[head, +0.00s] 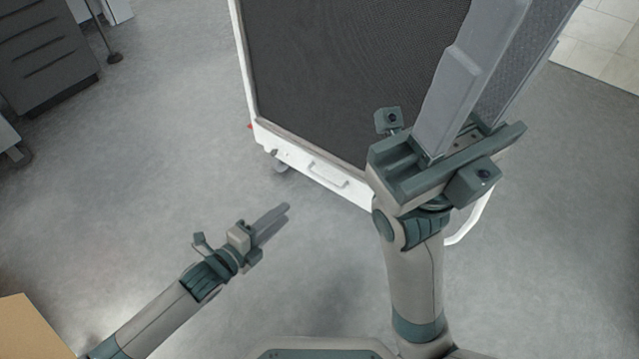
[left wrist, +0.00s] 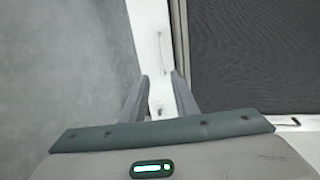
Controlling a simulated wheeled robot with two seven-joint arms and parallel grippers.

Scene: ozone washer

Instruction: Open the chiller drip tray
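The chiller drip tray (head: 290,150) is the white strip along the bottom of the chiller, with a raised bar handle (head: 328,176) on its front. It appears closed. In the left wrist view the handle (left wrist: 161,52) lies ahead of the fingers, slightly above the gap between them. My left gripper (head: 286,208) is open and empty, in front of and below the handle, apart from it. It points toward the chiller. My right gripper (head: 520,30) is raised close to the head camera, open and empty, and covers the chiller's right part.
The chiller's dark mesh panel (head: 340,70) in a white frame stands above the tray, on casters (head: 280,167). Dark drawers (head: 45,55) stand at the upper left, and a tan box (head: 25,330) is at the lower left. The grey floor between is clear.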

